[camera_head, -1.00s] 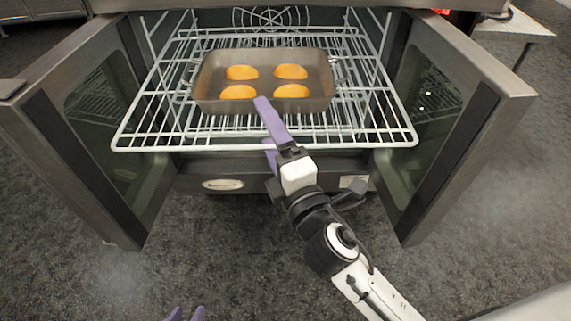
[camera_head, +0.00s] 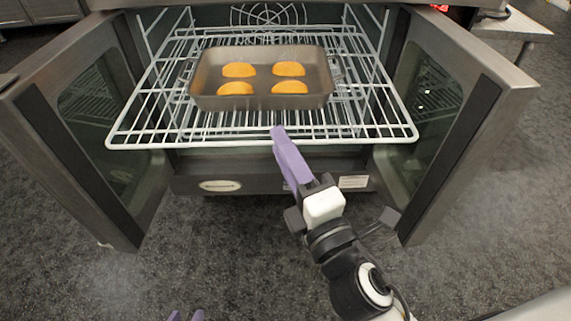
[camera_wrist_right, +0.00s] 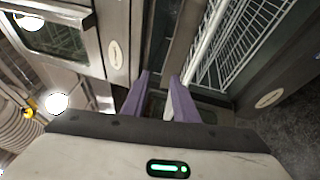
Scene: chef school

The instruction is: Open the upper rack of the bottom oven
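The bottom oven stands open, with its left door (camera_head: 75,140) and right door (camera_head: 465,115) swung out. A white wire rack (camera_head: 165,141) extends out between the doors at the oven's upper level. A metal pan (camera_head: 262,103) holding several orange pieces sits on it. My right gripper (camera_head: 282,135) is just in front of and below the middle of the rack's front bar. In the right wrist view its two purple fingers (camera_wrist_right: 159,76) are apart with nothing between them, beside the rack's white bar (camera_wrist_right: 206,42). My left gripper (camera_head: 186,316) shows only its fingertips, apart and empty, at the bottom edge.
A dark lower panel with an oval badge (camera_head: 220,186) lies below the rack. The grey speckled floor (camera_head: 225,245) in front is clear. The open doors bound the space on both sides. A table (camera_head: 515,28) stands at the far right.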

